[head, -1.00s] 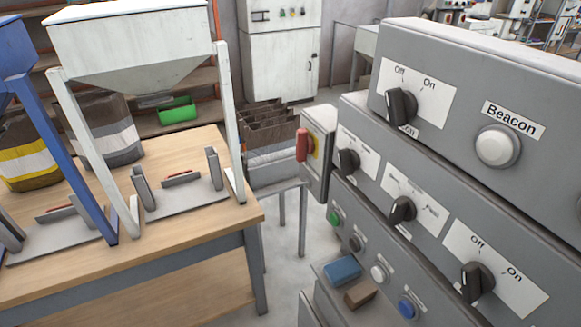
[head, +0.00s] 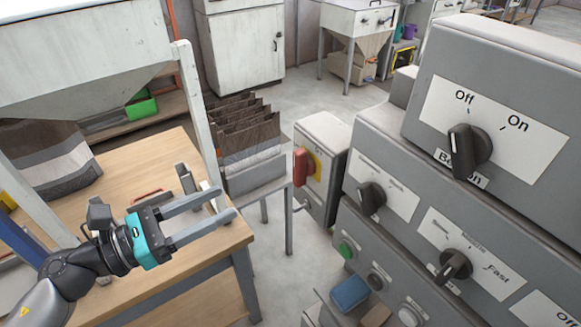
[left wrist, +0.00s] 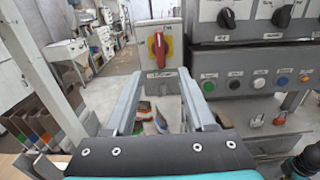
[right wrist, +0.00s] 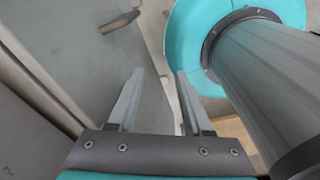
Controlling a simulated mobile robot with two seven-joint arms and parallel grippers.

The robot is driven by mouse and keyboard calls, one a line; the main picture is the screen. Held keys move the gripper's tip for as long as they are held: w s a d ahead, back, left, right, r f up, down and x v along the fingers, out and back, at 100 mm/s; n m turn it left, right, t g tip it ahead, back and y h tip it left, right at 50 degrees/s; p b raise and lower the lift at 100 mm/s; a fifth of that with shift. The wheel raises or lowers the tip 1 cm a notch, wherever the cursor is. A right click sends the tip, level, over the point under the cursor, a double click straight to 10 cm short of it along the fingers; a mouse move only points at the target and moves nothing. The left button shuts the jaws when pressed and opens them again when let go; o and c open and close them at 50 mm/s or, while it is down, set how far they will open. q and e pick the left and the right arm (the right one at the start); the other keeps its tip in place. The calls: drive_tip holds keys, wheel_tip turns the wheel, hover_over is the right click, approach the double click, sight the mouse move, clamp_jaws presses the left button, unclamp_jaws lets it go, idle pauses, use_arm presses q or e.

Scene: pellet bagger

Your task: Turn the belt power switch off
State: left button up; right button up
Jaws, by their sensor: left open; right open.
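A red rotary handle (head: 301,167) on a yellow plate is on the front of a grey switch box (head: 322,140). Its label is too small to read in the head view. In the left wrist view the red handle (left wrist: 159,47) stands upright, straight ahead and above the fingertips. My left gripper (head: 229,203) is open and empty, over the wooden table's right edge, left of the handle and apart from it, fingers pointing towards the box. My right gripper (right wrist: 160,75) is open and empty; it shows only in the right wrist view, near grey surfaces.
A grey control panel with black rotary knobs (head: 468,148) and push buttons (head: 346,249) stands at the right. A rack of brown bags (head: 247,140) is behind my left gripper. A white hopper frame (head: 198,130) rises from the table (head: 225,235) close to that gripper.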

sight(294, 168)
use_arm(q)
drive_tip(key=p+x, duration=0.3)
drive_tip(key=x, duration=1)
drive_tip(key=shift+w+d+r+p, duration=0.1)
drive_tip(key=shift+w+d+p, duration=0.15)
drive_tip(key=shift+w+p, duration=0.05)
drive_tip(key=shift+w+d, duration=0.4)
drive_tip(key=shift+d, duration=0.25)
clamp_jaws()
